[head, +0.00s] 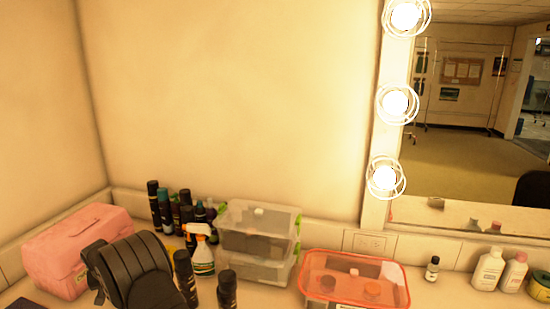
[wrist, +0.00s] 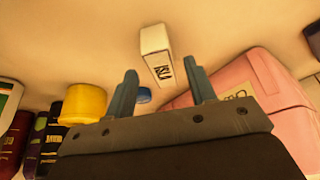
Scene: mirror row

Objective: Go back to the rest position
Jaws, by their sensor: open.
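My gripper (wrist: 163,82) shows in the wrist view with its two grey-blue fingers spread apart. Nothing is held between them. A small white box (wrist: 156,50) with dark lettering lies on the counter beyond the fingertips, seen through the gap and apart from both fingers. I cannot make out that box in the head view. The fingers do not show in the head view.
A pink case (head: 78,250) stands at the left and close to the right finger in the wrist view (wrist: 262,85). A yellow cylinder (wrist: 84,102) is left of the fingers. Bottles (head: 164,210), clear boxes (head: 258,240) and a red-lidded container (head: 354,279) line the counter.

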